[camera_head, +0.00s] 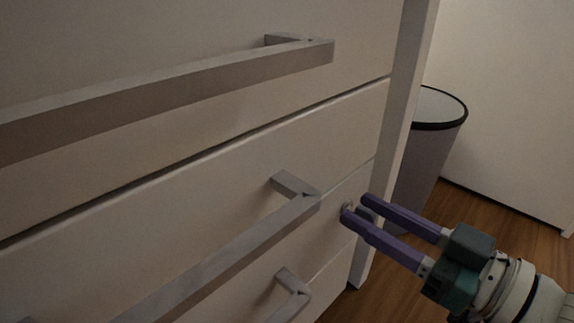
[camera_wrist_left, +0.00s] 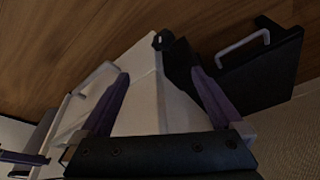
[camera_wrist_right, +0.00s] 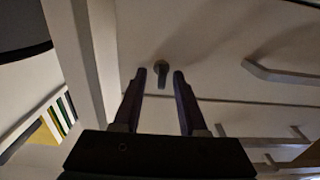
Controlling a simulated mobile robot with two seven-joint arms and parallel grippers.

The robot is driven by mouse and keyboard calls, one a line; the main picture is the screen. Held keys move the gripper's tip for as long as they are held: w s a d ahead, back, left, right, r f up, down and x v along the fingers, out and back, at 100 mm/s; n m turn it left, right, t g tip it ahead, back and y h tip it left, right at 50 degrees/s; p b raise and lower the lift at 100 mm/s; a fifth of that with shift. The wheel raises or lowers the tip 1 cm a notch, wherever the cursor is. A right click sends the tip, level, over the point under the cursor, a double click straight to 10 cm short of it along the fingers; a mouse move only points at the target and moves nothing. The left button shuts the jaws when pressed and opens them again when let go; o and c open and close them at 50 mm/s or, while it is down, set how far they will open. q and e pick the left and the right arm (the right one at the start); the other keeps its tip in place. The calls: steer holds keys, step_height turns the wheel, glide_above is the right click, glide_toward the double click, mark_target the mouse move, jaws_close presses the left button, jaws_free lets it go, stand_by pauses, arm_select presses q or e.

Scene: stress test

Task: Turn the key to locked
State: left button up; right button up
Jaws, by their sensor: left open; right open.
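The small grey key (camera_wrist_right: 162,75) sits in a round lock on the pale drawer front. In the right wrist view its grip points down the picture, between my right fingertips. In the head view the key and lock (camera_head: 347,208) are partly hidden by the fingers. My right gripper (camera_head: 356,209) is open, with its purple fingers at the drawer front, one on either side of the key. I cannot tell whether they touch it. My left gripper (camera_wrist_left: 160,74) is open and empty, and is out of the head view.
The pale cabinet has several drawers with long grey bar handles (camera_head: 250,235), one close left of the lock. A grey bin (camera_head: 420,150) with a black rim stands right of the cabinet on the wooden floor (camera_head: 430,265). A black open-looking part with a handle (camera_wrist_left: 255,65) shows near my left gripper.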

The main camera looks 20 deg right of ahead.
steer(key=shift+a, duration=0.15)
steer(key=shift+w, duration=0.1)
jaws_close()
stand_by(0.5)
